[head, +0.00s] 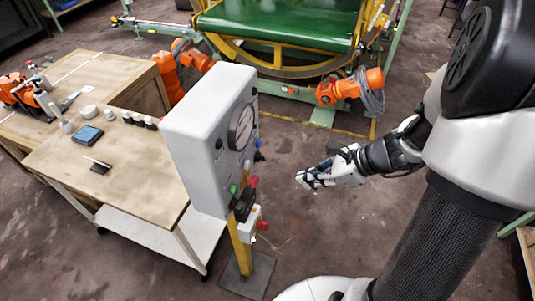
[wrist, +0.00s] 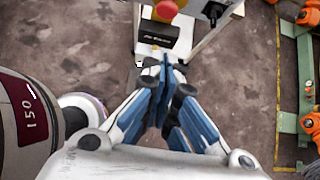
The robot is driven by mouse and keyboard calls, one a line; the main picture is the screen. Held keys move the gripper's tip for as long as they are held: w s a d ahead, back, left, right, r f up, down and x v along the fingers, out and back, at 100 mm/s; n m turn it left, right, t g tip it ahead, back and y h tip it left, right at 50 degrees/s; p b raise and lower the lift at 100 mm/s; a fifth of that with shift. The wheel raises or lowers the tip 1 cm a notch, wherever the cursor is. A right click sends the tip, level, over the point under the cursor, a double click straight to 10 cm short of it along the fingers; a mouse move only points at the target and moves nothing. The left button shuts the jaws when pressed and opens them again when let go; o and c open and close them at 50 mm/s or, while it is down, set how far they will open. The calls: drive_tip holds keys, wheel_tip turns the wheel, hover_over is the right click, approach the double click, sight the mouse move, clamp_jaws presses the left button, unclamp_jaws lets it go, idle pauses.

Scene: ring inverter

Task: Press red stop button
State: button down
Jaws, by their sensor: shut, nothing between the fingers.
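A grey control box (head: 205,135) with a round gauge stands on a yellow post. Low on its face, a red button (head: 253,181) shows beside a green one (head: 233,190). A smaller box below carries another red knob (head: 262,225). In the wrist view, a red button with a yellow collar (wrist: 166,9) is at the top edge, partly cut off, above a black labelled block (wrist: 158,34). I cannot tell which red part in the head view it matches. My gripper (head: 300,181) is shut and empty, apart from the box, to its right. Its blue-padded fingertips (wrist: 161,64) point toward the red button.
A wooden workbench (head: 130,170) with small items stands left of the control box. Orange robot arms (head: 345,90) and a green and yellow machine (head: 280,25) are behind. Bare floor (head: 320,235) lies between the box and my arm.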

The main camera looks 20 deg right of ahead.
sight(252, 181)
drive_tip(key=shift+s, duration=0.1)
drive_tip(key=w+a+r+b+x, duration=0.1)
drive_tip(key=b+x, duration=0.3)
drive_tip(key=x, duration=0.9)
drive_tip(key=shift+w+a+r, duration=0.2)
drive_tip(key=shift+a+r, duration=0.05)
drive_tip(key=shift+r, duration=0.2)
